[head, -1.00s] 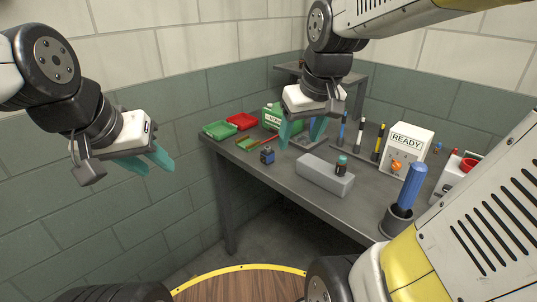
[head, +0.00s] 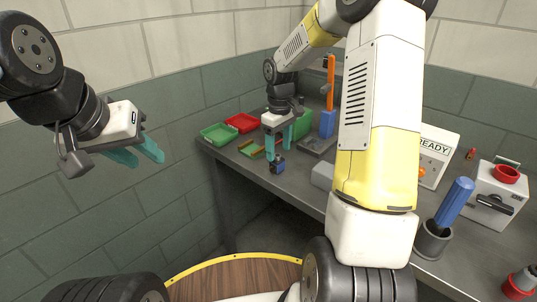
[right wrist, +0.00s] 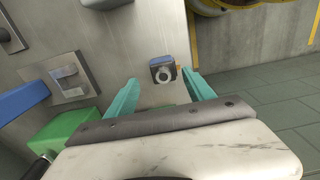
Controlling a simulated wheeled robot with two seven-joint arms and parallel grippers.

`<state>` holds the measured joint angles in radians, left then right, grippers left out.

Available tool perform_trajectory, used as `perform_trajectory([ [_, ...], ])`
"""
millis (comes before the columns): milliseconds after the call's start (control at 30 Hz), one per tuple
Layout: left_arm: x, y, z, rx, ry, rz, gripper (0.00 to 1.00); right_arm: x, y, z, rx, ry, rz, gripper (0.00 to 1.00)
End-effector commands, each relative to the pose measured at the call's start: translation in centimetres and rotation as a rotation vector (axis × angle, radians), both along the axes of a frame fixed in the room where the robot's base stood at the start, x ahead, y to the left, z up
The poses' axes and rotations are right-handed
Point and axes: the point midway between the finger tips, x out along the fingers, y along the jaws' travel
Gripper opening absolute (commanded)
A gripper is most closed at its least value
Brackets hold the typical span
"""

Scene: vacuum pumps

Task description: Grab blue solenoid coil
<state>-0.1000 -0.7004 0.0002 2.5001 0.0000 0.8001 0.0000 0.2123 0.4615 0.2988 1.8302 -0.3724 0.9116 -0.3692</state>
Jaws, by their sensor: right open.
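The blue solenoid coil (head: 277,166) is a small blue and dark block standing on the grey table near its left front edge. In the right wrist view the coil (right wrist: 162,70) shows a round light port and lies between and beyond the two fingertips. My right gripper (head: 279,153) is open and empty, pointing down just above and around the coil in the head view; I cannot tell if a finger touches it. My left gripper (head: 146,155) is off to the left of the table, in the air, its teal fingers apart and empty.
Green (head: 219,133) and red (head: 242,123) trays lie at the table's back left. A green box (head: 303,124) stands behind the gripper. A grey block (head: 322,176), partly hidden by my right arm, lies right of the coil. A blue cylinder (head: 454,202) stands in a dark cup.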

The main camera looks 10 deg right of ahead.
Motion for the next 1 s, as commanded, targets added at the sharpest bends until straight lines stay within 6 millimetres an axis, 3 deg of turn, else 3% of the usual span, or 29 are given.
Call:
perform_trajectory([
  [233,0.0,0.0,0.0,0.0,0.0,0.0,0.36,-0.4,0.4,-3.7,0.001,0.004,0.001,0.62],
  [567,0.0,0.0,0.0,0.0,0.0,0.0,0.36,-0.3,0.4,-4.5,0.0,0.0,-0.001,0.62],
  [900,0.0,0.0,0.0,0.0,0.0,0.0,0.36,-0.3,0.4,-4.5,0.0,0.0,0.0,0.0],
  [1000,0.0,0.0,0.0,0.0,0.0,0.0,0.36,-0.3,0.4,-4.5,0.001,-0.001,0.0,0.0],
])
